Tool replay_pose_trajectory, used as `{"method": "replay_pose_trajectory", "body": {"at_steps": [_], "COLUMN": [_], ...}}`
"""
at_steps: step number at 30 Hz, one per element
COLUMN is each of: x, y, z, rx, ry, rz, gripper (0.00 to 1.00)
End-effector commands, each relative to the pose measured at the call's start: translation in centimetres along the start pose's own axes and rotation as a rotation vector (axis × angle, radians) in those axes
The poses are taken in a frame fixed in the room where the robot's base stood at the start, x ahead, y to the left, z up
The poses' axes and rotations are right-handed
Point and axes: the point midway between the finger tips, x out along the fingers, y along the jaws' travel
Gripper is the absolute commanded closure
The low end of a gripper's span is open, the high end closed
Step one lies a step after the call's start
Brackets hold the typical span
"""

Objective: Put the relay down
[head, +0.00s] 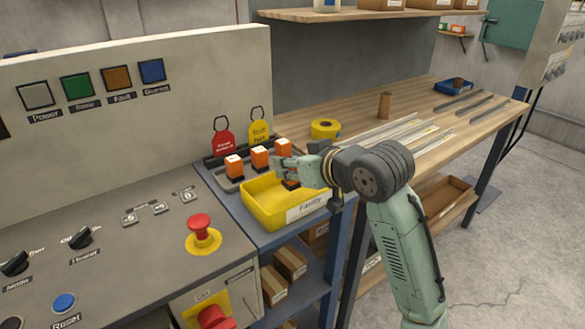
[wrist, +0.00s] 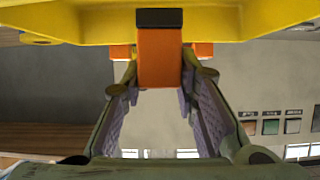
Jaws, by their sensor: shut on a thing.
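My gripper (head: 288,170) is over the yellow bin (head: 262,212) labelled "Faulty". It is shut on an orange relay with a dark end (wrist: 160,60), which shows between the two fingers (wrist: 160,100) in the wrist view. In the head view the fingers mostly hide the held relay; its dark lower part shows at the bin's right inner side. Whether it touches the bin floor I cannot tell. The bin's yellow wall also shows across the top of the wrist view (wrist: 65,25).
Orange relays with white tops (head: 234,166) stand in a row on a grey tray behind the bin. Red (head: 223,143) and yellow (head: 259,131) tags stand behind them. A yellow tape roll (head: 325,129) is on the wooden bench. A red emergency button (head: 201,228) is left of the bin.

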Motion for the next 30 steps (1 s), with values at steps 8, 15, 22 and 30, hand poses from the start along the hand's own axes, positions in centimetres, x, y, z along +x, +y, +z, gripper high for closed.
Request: {"method": "replay_pose_trajectory", "body": {"at_steps": [8,15,22,30], "x": [0.8,0.9,1.2,1.3], "y": [0.1,0.0,0.1,0.1], "z": [1.8,2.1,2.7,2.9], "rx": [-0.001,0.0,0.0,0.0], "ry": [0.002,0.002,0.003,0.002], "rz": [0.001,0.0,0.001,0.002], "gripper": [1.0,1.0,1.0,0.68]}}
